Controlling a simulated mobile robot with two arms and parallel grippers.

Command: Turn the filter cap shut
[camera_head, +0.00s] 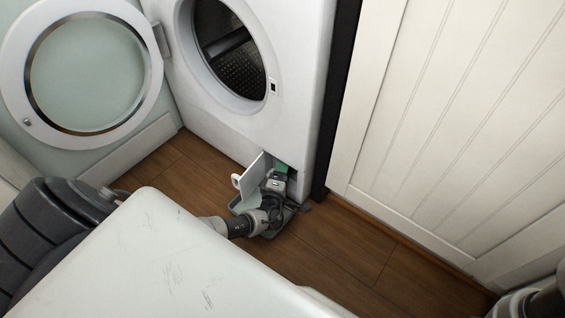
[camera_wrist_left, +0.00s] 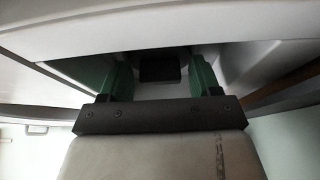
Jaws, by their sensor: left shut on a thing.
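My left gripper (camera_head: 280,169) reaches low into the small service opening at the bottom front of the white washing machine (camera_head: 290,110). The cap's turn angle cannot be told. In the head view the cap is hidden by the gripper and the opening's edge. The white hatch flap (camera_head: 250,178) hangs open just left of the gripper. My right gripper is out of view; only part of my right arm shows at bottom right.
A shallow grey-green tray (camera_head: 284,218) lies on the wooden floor (camera_head: 330,250) under my left wrist. The round washer door (camera_head: 90,75) stands open at left. White panelling (camera_head: 440,120) closes off the right. Some floor in front is clear.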

